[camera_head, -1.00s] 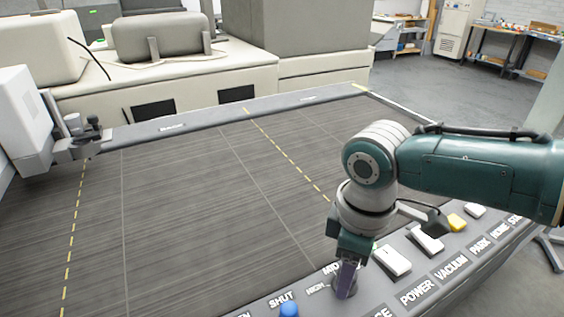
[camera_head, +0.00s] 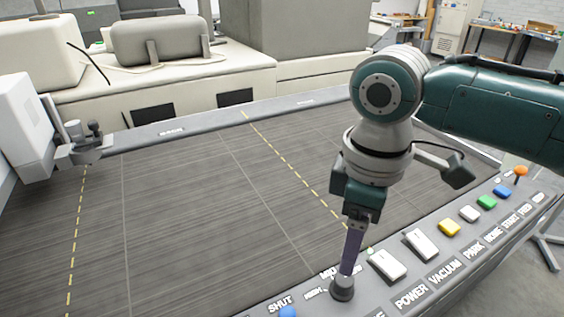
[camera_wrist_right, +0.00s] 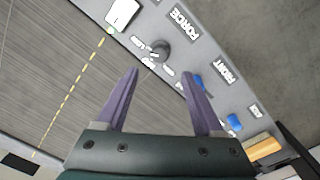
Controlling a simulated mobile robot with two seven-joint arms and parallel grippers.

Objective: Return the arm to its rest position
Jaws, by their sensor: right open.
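My right gripper (camera_head: 350,262) hangs from the teal and grey arm, over the front control panel (camera_head: 408,293) of the flatbed machine. In the right wrist view my right gripper (camera_wrist_right: 158,105) shows two purple fingers spread apart with nothing between them. A dark round knob (camera_head: 342,289) is just below the fingertips in the head view. In the wrist view the knob (camera_wrist_right: 160,50) lies beyond the fingers, apart from them. My left gripper is in neither view.
The panel bears white rocker switches (camera_head: 387,264), a yellow button (camera_head: 450,228), a green button (camera_head: 486,202) and an orange-topped knob (camera_head: 520,171). The dark bed (camera_head: 180,220) is bare. A white machine head (camera_head: 24,128) stands at the left.

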